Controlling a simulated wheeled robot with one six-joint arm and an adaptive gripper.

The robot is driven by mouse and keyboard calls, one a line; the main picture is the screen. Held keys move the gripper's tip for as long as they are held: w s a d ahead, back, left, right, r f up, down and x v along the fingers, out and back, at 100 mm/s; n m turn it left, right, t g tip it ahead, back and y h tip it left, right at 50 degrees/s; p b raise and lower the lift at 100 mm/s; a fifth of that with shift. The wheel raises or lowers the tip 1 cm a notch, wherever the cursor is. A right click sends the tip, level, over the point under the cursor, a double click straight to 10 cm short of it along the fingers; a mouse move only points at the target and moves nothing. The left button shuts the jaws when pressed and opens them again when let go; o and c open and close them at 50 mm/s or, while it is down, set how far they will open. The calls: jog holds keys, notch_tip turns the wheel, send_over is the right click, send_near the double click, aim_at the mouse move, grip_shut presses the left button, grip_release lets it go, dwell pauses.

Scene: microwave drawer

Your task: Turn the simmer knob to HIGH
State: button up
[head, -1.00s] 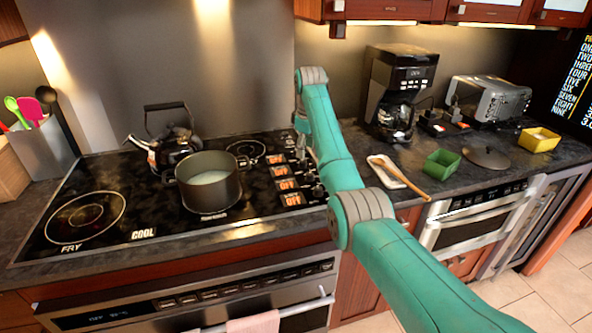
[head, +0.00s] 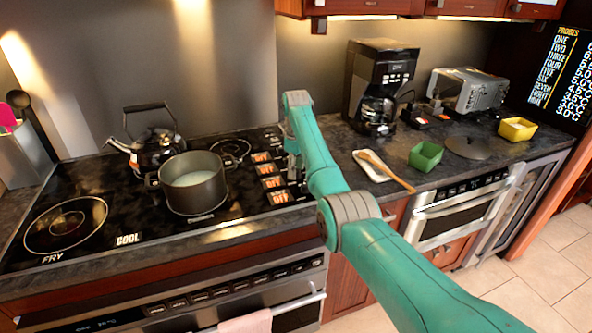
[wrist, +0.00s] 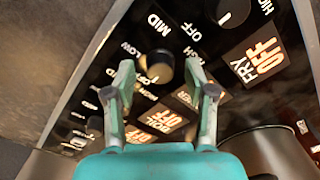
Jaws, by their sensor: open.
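The wrist view shows a black knob (wrist: 160,67) with LOW and MID printed around it; a partly covered label beside it ends in what looks like "MER". My gripper (wrist: 160,74) is open, with one finger on each side of this knob in the picture. I cannot tell whether the fingers touch it. The finger on the right hides part of the label and display beside the knob. In the head view, my gripper (head: 293,165) is over the right side of the cooktop (head: 120,215), by the column of orange OFF displays (head: 267,170). My arm hides some knobs there.
Another knob (wrist: 233,12) stands beside the FRY OFF display (wrist: 255,58). A pot (head: 193,185) and a kettle (head: 153,150) stand left of the displays. A spoon rest with wooden spoon (head: 370,170), green bowl (head: 426,156) and coffee maker (head: 378,85) are on the right counter.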

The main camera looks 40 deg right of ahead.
jog(key=shift+f, duration=0.3)
grip_shut()
